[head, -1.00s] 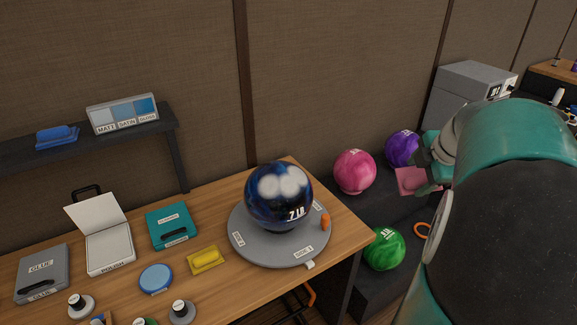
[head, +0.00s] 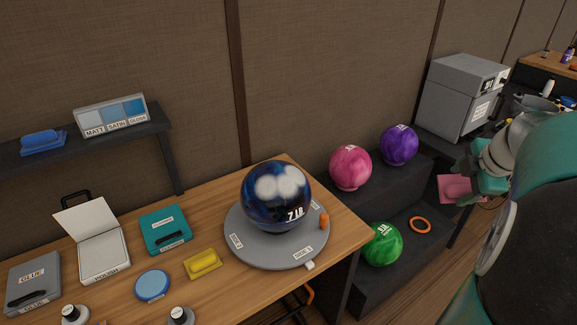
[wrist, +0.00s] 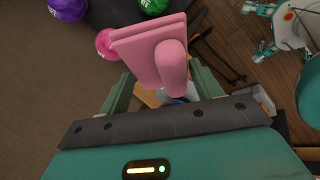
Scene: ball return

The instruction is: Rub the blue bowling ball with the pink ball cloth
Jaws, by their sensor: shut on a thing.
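The blue bowling ball (head: 275,193), marked 7 LB, sits on a round grey turntable (head: 246,252) at the right end of the wooden table. My gripper (head: 468,186) is at the right of the head view, well apart from the ball. It is shut on the pink ball cloth (head: 455,190), a flat pad with a raised rounded grip. The cloth fills the upper middle of the wrist view (wrist: 140,48), with my gripper's fingers (wrist: 160,95) on either side of its lower part. The exact contact is partly hidden by the cloth.
Pink (head: 350,167), purple (head: 399,146) and green (head: 382,244) balls rest on a dark stepped rack right of the table. An orange ring (head: 420,225) lies there too. A yellow sponge-like block (head: 203,263), a teal case (head: 166,229) and a polish box (head: 104,255) lie left of the turntable.

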